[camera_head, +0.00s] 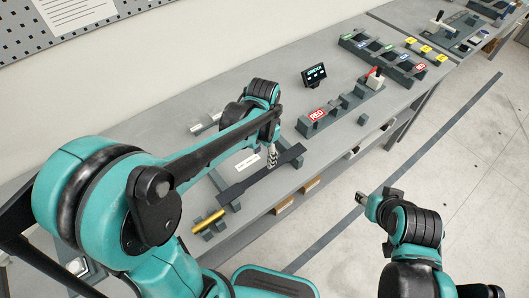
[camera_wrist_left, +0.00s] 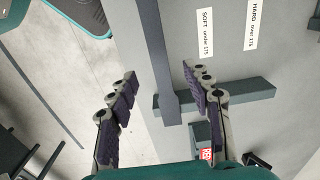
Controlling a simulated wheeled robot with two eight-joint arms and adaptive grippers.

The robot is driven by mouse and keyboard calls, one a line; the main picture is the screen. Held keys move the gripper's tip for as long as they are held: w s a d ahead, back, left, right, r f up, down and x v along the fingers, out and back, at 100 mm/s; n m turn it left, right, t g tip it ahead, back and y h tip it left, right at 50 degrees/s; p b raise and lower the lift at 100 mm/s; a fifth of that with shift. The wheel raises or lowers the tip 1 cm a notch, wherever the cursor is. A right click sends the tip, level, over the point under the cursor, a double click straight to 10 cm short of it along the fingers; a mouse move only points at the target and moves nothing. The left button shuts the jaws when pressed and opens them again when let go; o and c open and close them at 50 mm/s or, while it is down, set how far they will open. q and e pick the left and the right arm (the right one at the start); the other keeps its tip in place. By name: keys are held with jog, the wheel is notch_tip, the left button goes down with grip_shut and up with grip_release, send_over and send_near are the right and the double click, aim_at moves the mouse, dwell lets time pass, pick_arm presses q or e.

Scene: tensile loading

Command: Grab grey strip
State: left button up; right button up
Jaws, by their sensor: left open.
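The dark grey strip (camera_head: 240,188), with wide ends and a narrower middle, lies across low supports near the bench's front edge. It also shows in the left wrist view (camera_wrist_left: 155,45), running lengthwise through the gap between the fingers. My left gripper (camera_head: 271,160) is over the strip, towards its right end, pointing down. In the left wrist view the left gripper (camera_wrist_left: 163,82) is open and empty, one finger on each side of the strip; the height gap is hard to judge. My right gripper (camera_head: 364,198) is away over the floor, too small to read.
A gold bar (camera_head: 208,221) lies on a rack left of the strip. A rack with a red label (camera_head: 317,114), a small display (camera_head: 314,75) and a red-handled lever (camera_head: 375,77) stand to the right. Coloured-label bins (camera_head: 385,58) are further back. The bench's front edge is close.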

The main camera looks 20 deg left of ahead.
aim_at(264, 172)
pick_arm(q)
jog(key=shift+w+f, duration=0.15)
jog(key=shift+f, duration=0.15)
jog(key=f+b, duration=0.1)
jog(key=f, duration=0.1)
jog(key=f+b, duration=0.1)
jog(key=f, duration=0.1)
jog(key=f+b, duration=0.1)
jog(key=f, duration=0.2)
jog(key=shift+s+f, duration=0.1)
jog(key=shift+s, duration=0.2)
jog(key=shift+c, duration=0.3)
grip_shut()
